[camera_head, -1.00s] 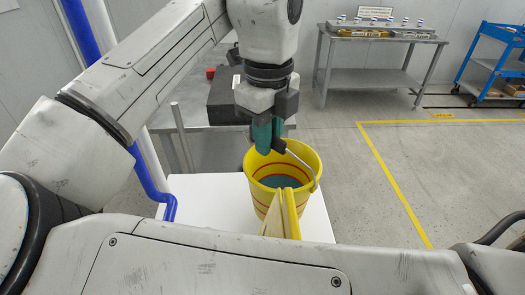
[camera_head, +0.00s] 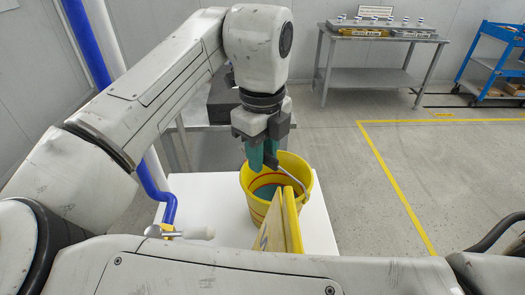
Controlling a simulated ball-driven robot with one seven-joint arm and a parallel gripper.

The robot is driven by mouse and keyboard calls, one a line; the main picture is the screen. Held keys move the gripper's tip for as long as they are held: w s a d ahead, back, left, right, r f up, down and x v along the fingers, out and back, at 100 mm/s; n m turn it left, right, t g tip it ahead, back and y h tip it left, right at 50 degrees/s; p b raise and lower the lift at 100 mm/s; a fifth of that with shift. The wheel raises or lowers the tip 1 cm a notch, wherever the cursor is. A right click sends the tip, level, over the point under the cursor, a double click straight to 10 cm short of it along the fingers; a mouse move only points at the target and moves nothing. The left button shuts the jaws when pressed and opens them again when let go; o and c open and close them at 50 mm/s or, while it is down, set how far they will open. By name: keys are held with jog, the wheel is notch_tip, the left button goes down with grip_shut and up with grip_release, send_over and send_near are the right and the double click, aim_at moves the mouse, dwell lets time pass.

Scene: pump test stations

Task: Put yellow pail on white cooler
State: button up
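The yellow pail (camera_head: 248,205) has red stripes and a blue-green inside. It appears upright over the white top (camera_head: 205,200), which looks like the white cooler's lid; whether its base touches the top is hidden. My gripper (camera_head: 264,157) points down at the pail's far rim, its green fingers close together. The pail's handle (camera_head: 290,179) slants up from the right rim to the fingers, which seem to be shut on it; the exact grip is hard to see. A yellow board in front hides part of the pail.
The yellow board (camera_head: 291,222) stands before the pail. A whitish object (camera_head: 205,233) lies at the white top's near left. A dark box (camera_head: 222,103) is on a grey table behind. A metal bench (camera_head: 380,78) and blue cart (camera_head: 490,65) stand at the back; the right floor is free.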

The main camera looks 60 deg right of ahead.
jog(key=shift+o, duration=0.8)
notch_tip(320, 180, up, 12)
dwell(0.6)
